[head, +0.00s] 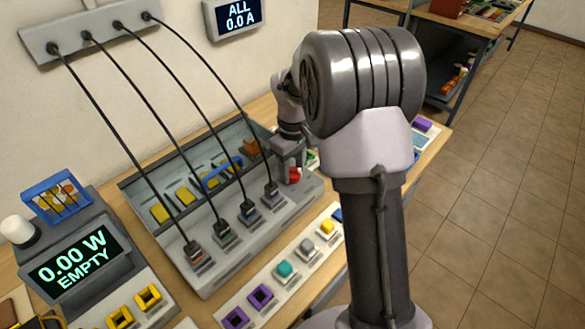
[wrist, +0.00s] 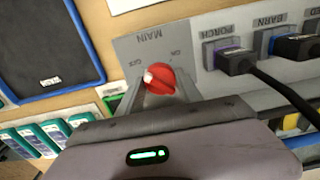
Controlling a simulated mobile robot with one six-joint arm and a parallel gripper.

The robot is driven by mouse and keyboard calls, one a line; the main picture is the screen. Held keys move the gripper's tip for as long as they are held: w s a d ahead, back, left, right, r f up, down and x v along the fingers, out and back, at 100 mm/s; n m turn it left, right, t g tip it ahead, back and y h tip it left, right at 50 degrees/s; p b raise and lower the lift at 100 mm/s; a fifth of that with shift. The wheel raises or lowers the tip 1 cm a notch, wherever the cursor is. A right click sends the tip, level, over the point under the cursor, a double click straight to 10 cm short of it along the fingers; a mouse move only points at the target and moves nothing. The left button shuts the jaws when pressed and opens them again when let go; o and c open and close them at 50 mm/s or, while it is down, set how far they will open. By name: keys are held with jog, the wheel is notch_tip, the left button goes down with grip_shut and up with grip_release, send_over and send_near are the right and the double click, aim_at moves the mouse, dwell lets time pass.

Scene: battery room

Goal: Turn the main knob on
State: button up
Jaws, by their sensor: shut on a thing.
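The main knob (wrist: 162,79) is red with a white mark on its left side in the wrist view. In the head view the knob (head: 294,175) shows as a bit of red at the right end of the grey console (head: 215,275), under my gripper (head: 289,168). My arm hides part of the console's right end there.
Black cables run from a wall strip (head: 95,30) to several plugs (head: 248,209) on the console. A wall display (head: 237,16) reads ALL 0.0 A. Another display (head: 74,263) reads 0.00 W EMPTY. A row of coloured blocks (head: 285,268) lies in front.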

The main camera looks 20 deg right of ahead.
jog(key=m+p, duration=0.1)
jog(key=m, duration=0.3)
jog(key=shift+r+m+p, duration=0.1)
jog(key=shift+m+p, duration=0.2)
jog(key=shift+m, duration=0.1)
jog(key=m, duration=0.4)
jog(key=shift+m, duration=0.3)
jog(key=m, duration=0.4)
jog(key=shift+m, duration=2.4)
jog(key=o, duration=1.4)
jog(key=shift+c, duration=0.2)
